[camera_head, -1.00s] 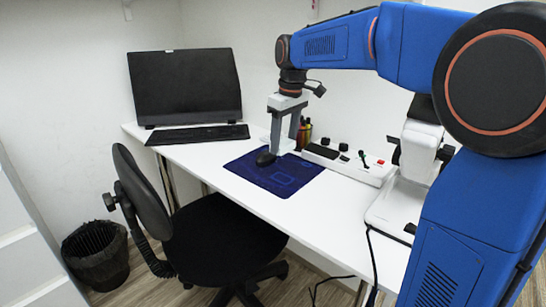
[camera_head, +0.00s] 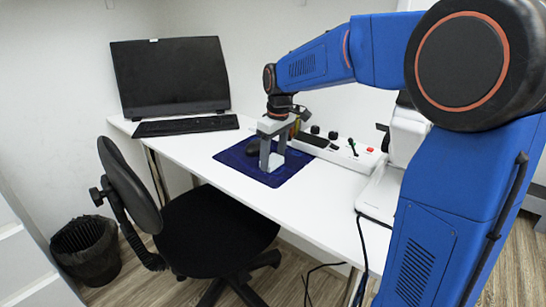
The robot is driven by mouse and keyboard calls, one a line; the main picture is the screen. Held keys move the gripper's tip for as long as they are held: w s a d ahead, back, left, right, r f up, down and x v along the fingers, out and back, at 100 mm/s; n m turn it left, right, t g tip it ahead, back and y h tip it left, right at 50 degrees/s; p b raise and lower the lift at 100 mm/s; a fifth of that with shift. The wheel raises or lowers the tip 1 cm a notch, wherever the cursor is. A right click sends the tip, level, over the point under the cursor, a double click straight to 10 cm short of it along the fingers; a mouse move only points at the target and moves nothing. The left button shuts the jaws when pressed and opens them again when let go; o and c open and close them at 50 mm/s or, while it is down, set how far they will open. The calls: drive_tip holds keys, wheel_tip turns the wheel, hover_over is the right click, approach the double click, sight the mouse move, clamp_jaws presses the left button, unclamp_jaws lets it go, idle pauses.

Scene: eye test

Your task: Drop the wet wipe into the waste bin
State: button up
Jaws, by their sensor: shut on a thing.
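My gripper (camera_head: 273,163) is low over the dark blue desk mat (camera_head: 235,163), with its grey fingers pointing down. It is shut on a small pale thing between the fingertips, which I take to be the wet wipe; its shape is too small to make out. I cannot tell if it touches the mat. The waste bin (camera_head: 86,252) is black with a dark liner and stands on the floor at the lower left, far from my gripper. Its inside is too dark to see into.
A black office chair (camera_head: 215,232) stands between the bin and the white desk (camera_head: 185,145). A dark mouse (camera_head: 253,148) is just left of my gripper. A monitor (camera_head: 170,75), keyboard (camera_head: 187,126) and white control panel (camera_head: 345,153) are on the desk. A white cabinet (camera_head: 30,260) flanks the bin.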

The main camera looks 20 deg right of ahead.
drive_tip(key=o, duration=1)
